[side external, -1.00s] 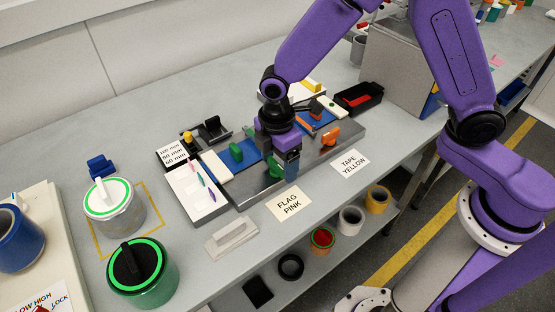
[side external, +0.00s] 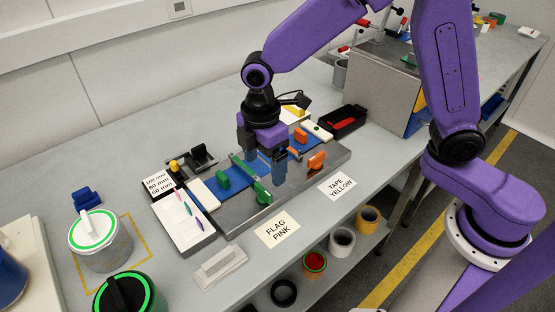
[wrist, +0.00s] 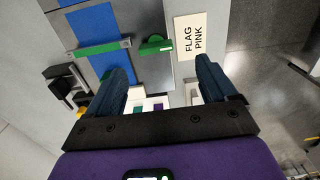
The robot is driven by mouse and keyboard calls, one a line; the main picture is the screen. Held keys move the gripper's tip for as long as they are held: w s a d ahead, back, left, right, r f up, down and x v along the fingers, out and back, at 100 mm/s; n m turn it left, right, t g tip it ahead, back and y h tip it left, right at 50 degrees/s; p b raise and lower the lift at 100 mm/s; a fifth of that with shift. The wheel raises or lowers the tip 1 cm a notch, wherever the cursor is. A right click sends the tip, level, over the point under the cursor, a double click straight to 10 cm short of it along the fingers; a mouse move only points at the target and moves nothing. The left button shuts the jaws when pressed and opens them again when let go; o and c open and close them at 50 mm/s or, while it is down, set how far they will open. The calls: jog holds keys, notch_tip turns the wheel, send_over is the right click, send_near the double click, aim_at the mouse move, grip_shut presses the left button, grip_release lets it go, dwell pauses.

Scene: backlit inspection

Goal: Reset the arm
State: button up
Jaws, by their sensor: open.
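My gripper (side external: 272,168) hangs over the metal fixture plate (side external: 312,172) with its jaws pointing down. In the wrist view its two dark fingers (wrist: 162,78) stand wide apart with nothing held between them. A green block (side external: 262,192) is on the plate just to the lower left of the fingers in the side view. The wrist view shows a green piece (wrist: 155,45) beyond the fingers, apart from them. My arm reaches over the bench from the right.
A white tray with coloured pens (side external: 186,214), an orange block (side external: 316,161) and a black bin (side external: 342,122) surround the gripper. Cards reading FLAG PINK (side external: 277,231) and TAPE YELLOW (side external: 337,187) lie in front. A grey cabinet (side external: 377,88) stands behind right. Lidded cans (side external: 100,243) stand at left.

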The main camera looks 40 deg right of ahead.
jog(key=s+d+r+m, duration=0.2)
jog(key=s+d, duration=0.7)
jog(key=s, duration=0.2)
jog(key=s+d+r+m, duration=0.3)
jog(key=s+d, duration=0.6)
jog(key=s, duration=0.2)
jog(key=shift+s+r+m+y, duration=0.15)
jog(key=shift+r+m+y, duration=0.05)
jog(key=shift+m+y, duration=0.1)
